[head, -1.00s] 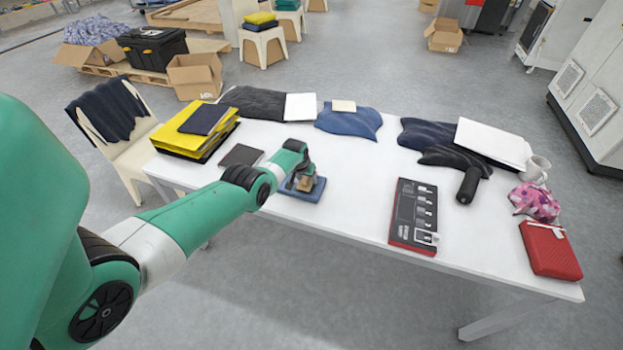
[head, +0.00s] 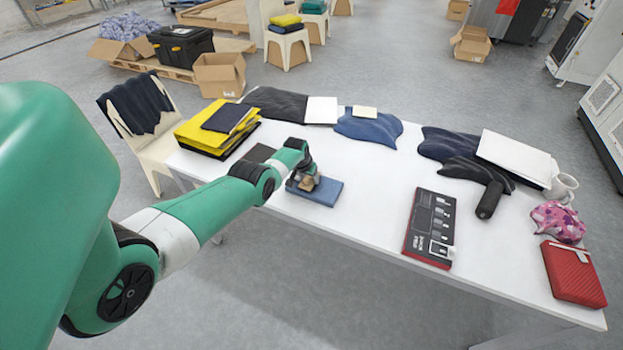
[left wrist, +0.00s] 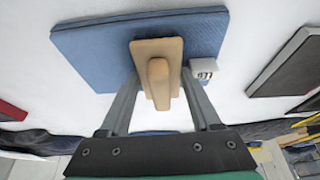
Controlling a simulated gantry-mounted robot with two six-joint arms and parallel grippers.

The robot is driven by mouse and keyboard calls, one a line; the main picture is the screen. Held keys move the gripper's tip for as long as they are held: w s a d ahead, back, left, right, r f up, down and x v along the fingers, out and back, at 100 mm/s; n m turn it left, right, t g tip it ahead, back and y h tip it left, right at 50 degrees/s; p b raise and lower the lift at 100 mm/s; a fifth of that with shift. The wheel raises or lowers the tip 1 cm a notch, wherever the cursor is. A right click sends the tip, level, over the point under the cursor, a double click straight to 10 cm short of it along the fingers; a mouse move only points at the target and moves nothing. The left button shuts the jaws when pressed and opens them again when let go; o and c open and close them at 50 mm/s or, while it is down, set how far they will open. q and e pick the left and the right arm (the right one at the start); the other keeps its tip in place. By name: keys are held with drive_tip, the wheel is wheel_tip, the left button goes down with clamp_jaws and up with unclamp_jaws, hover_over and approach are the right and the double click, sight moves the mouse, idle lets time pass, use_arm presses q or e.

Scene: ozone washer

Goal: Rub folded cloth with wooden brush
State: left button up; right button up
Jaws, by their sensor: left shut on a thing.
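A folded blue cloth (head: 325,192) lies flat near the front edge of the white table. It also shows in the left wrist view (left wrist: 90,50). My left gripper (head: 305,180) is over the left part of the cloth. In the left wrist view its two fingers (left wrist: 160,88) are shut on the handle of a tan wooden brush (left wrist: 158,50). The brush's flat body is against or just above the cloth; I cannot tell which. Its bristles are hidden. My right gripper is not in view.
A black-and-red boxed device (head: 430,228) lies to the right of the cloth, with clear white table (head: 372,190) between. Dark garments, a white mug (head: 562,187) and a red case (head: 572,274) lie farther right.

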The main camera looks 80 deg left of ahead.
use_arm(q)
drive_tip(key=shift+r, duration=0.1)
wheel_tip(320, 180, up, 6)
drive_tip(key=p, duration=0.6)
wheel_tip(320, 180, up, 3)
drive_tip(key=p, duration=0.3)
drive_tip(key=shift+r, duration=0.1)
